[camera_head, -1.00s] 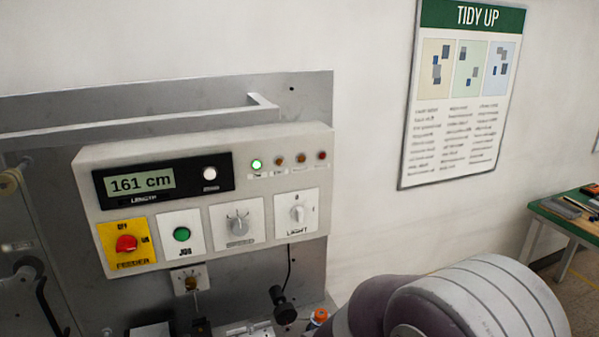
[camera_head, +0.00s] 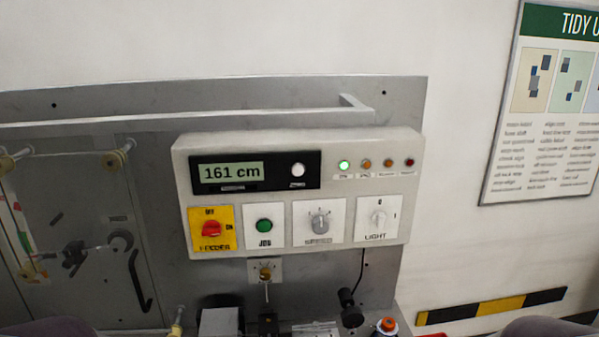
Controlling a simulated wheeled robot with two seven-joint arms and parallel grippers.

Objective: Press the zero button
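The control panel (camera_head: 283,201) is a pale box fixed to a grey metal plate. At its upper left is a black strip with a lit display (camera_head: 231,172) reading "161 cm". A round white button (camera_head: 298,170) sits on the same strip, right of the display; the small label under it is too blurred to read. Nothing covers the button. Neither gripper is in view; only purple-grey parts of my arms show at the bottom left and bottom right corners.
Below the display are a red feeder switch (camera_head: 212,229), a green JOG button (camera_head: 264,226), a grey knob (camera_head: 319,221) and a light switch (camera_head: 378,219). A metal rail (camera_head: 200,119) runs above the panel. A black handle (camera_head: 351,309) and orange-topped item (camera_head: 387,325) stand below.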

